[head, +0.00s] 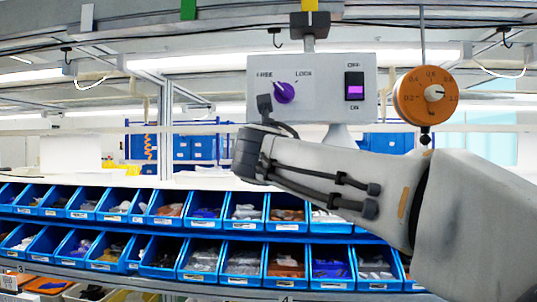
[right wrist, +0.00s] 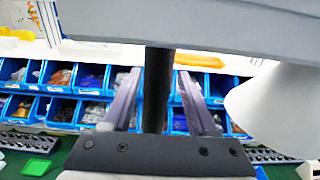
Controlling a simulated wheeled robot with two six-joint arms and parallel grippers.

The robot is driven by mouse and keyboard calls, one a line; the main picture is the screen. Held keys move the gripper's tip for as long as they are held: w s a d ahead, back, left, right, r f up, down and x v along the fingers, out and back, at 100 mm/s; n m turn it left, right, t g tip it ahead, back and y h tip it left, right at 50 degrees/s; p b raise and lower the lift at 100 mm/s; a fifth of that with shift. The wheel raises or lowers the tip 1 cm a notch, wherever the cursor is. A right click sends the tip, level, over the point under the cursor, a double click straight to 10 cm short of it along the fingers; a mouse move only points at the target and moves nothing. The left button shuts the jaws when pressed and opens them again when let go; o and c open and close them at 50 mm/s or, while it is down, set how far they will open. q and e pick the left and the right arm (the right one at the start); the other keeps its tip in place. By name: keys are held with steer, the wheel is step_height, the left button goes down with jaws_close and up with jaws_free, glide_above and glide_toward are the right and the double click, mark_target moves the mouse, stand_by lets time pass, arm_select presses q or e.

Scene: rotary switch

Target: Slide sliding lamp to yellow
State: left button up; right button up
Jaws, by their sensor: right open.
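The sliding lamp's white control box (head: 324,112) hangs from the overhead rail, with its mount directly below the yellow marker (head: 309,5). Its purple knob (head: 283,93) points up-left towards FREE. The lamp's white shade (head: 345,134) shows under the box, partly hidden by my right arm, and at right in the right wrist view (right wrist: 275,110). My right gripper (right wrist: 158,95) is open below the box, with its fingers either side of a black vertical rod (right wrist: 158,90), apart from it. In the head view my arm hides the fingers and rod. My left gripper is out of view.
A rocker switch (head: 354,86) is on the box. A green marker (head: 188,9) and a pale marker (head: 87,17) sit further left on the rail. An orange dial (head: 427,96) hangs at right. Blue bins (head: 237,225) line the shelves below.

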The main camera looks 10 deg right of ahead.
steer(key=b+v, duration=0.3)
steer(key=v, duration=0.6)
steer(key=shift+s, duration=0.4)
steer(key=s+a+f+m+g+y, duration=0.1)
steer(key=s+f+m+g, duration=0.2)
steer(key=f, duration=0.7)
steer(key=s+a+f+m+g+y, duration=0.1)
steer(key=f+m+g, duration=0.25)
steer(key=f, duration=0.75)
steer(key=s+a+f+m+g+y, duration=0.2)
steer(key=f+m+g, duration=0.15)
steer(key=f, duration=0.65)
steer(key=s+d+f+m+g+y+b, duration=0.1)
steer(key=s+f+m+g, duration=0.6)
steer(key=s+f+m, duration=0.9)
steer(key=s+f, duration=0.3)
steer(key=shift+s+d+f, duration=0.2)
steer(key=shift+s+f, duration=0.05)
steer(key=shift+s, duration=0.15)
steer(key=shift+c, duration=0.6)
